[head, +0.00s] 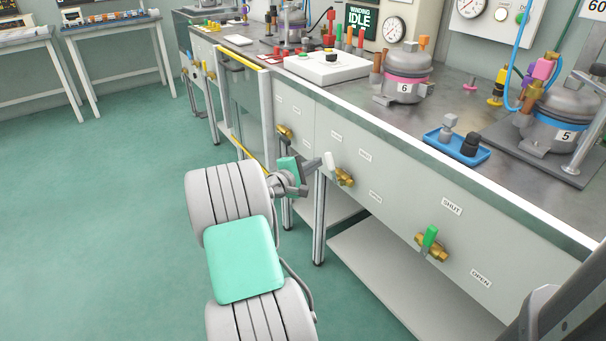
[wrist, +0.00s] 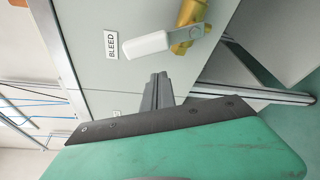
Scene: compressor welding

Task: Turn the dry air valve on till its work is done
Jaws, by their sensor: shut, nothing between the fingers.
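A brass valve (head: 345,178) with a white lever handle (head: 330,163) sits on the grey bench front. Several small labels are around it, too small to read in the head view. In the wrist view its white handle (wrist: 147,45) lies close beyond my fingertips, with a BLEED label (wrist: 111,45) beside it. I cannot tell from the labels whether this is the dry air valve. My gripper (head: 314,164) is shut and empty, just left of the white handle; it also shows in the wrist view (wrist: 158,90). No contact with the handle is visible.
A green-handled brass valve (head: 431,241) is farther right, between SHUT and OPEN labels. Another brass valve (head: 285,131) is farther left. The bench top (head: 450,95) holds compressors and a blue tray (head: 457,148). A sign (head: 361,19) reads IDLE. Floor to the left is clear.

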